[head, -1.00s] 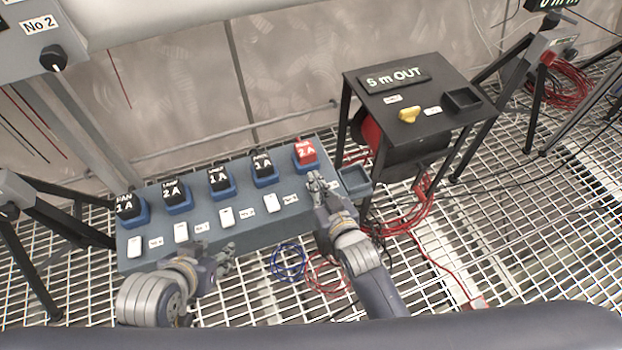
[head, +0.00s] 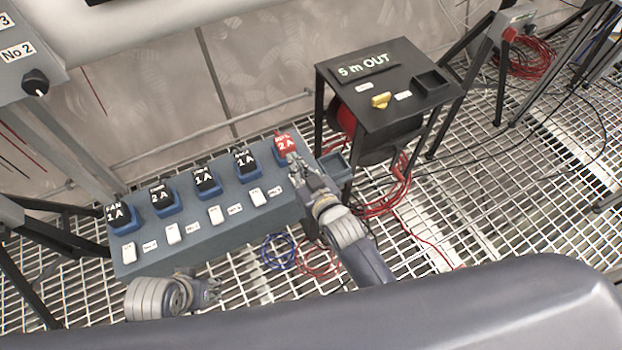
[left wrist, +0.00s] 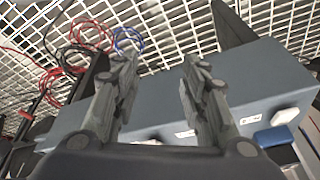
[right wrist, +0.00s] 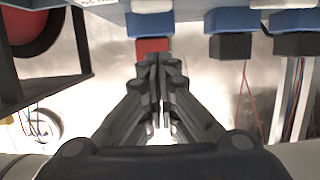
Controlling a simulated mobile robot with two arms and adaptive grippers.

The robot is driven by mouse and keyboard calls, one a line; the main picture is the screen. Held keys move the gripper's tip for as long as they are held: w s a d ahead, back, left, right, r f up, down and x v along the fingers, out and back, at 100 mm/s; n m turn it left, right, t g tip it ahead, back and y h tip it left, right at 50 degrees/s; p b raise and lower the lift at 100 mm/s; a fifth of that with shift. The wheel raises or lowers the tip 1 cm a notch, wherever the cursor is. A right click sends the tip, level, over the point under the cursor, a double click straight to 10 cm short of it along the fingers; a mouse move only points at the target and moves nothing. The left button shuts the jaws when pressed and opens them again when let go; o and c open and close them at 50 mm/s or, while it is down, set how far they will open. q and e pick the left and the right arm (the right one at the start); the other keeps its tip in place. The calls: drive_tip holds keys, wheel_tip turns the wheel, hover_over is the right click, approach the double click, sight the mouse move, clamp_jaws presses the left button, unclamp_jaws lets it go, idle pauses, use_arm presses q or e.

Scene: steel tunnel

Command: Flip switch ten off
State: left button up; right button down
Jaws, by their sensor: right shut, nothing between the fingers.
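A blue-grey panel box (head: 205,247) carries a row of white switches with small number labels, too small to read surely. Four show in the head view, the rightmost visible one (head: 257,196) left of my right gripper. Any switch at the right end is hidden by that gripper, so I cannot make out switch ten. My right gripper (head: 293,161) is shut and empty, its tips by the red 2 A block (head: 286,146); contact is unclear. In the right wrist view, a white switch (right wrist: 152,5) shows at the top edge. My left gripper (left wrist: 160,62) is open and empty in front of the box.
Black blocks on blue bases (head: 208,179) line the panel's back. A black stand marked 5 m OUT (head: 385,75) with a yellow knob (head: 381,100) stands to the right, with red cables below. Blue and red cable loops (head: 279,252) lie on the grating in front.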

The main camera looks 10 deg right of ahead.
use_arm(q)
wheel_tip(320, 180, down, 10)
drive_tip(key=p, duration=0.2)
drive_tip(key=shift+s+g, duration=0.3)
use_arm(e)
drive_tip(key=r+v, duration=0.2)
drive_tip(key=v, duration=0.8)
drive_tip(key=shift+w, duration=0.25)
use_arm(q)
drive_tip(key=shift+f, duration=0.1)
use_arm(e)
drive_tip(key=shift+a, duration=0.1)
drive_tip(key=shift+f, duration=0.1)
